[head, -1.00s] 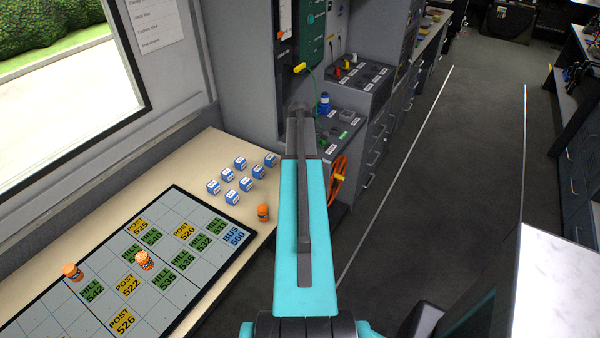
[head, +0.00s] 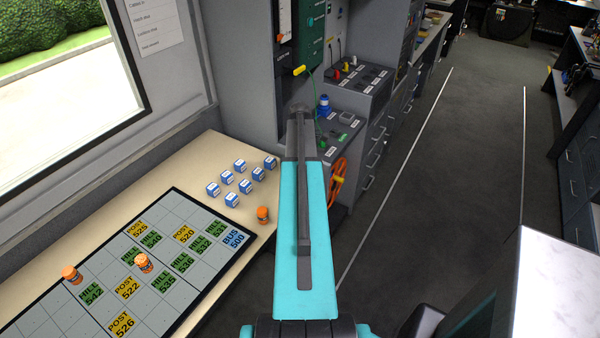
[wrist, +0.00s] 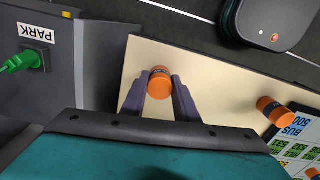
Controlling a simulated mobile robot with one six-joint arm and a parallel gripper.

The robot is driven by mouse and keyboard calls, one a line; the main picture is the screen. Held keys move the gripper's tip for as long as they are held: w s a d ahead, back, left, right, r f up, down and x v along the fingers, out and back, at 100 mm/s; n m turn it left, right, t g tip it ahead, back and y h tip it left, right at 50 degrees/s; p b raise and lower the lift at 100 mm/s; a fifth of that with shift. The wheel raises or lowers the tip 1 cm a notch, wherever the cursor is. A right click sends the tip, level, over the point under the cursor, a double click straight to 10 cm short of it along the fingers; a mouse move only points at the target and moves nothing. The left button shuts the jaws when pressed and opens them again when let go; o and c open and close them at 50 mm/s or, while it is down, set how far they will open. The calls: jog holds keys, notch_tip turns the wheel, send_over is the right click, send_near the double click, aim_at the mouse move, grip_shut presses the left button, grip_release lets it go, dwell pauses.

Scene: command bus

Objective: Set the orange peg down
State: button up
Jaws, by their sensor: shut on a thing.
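In the wrist view my gripper (wrist: 160,95) is shut on an orange peg (wrist: 160,83), with one dark finger on each side of it. The peg shows against the pale bench top (wrist: 205,85); I cannot tell whether it touches the bench. In the head view my arm hides the gripper and this peg. Another orange peg (head: 263,214) stands on the bench beside the board's BUS 500 label, and it also shows in the wrist view (wrist: 270,108). Two more orange pegs stand on the board, one at the left (head: 72,275) and one nearer the middle (head: 143,263).
The wrist view shows a green plug (wrist: 22,62) by a PARK label and a dark device (wrist: 268,22) with a red button.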

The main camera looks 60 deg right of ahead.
jog(key=shift+r+b, duration=0.7)
jog(key=shift+r, duration=0.55)
jog(key=s+a+r+b, duration=0.2)
jog(key=s+a+b, duration=0.2)
jog(key=s+a, duration=0.5)
jog(key=shift+a+r, duration=0.2)
jog(key=shift+a, duration=1.85)
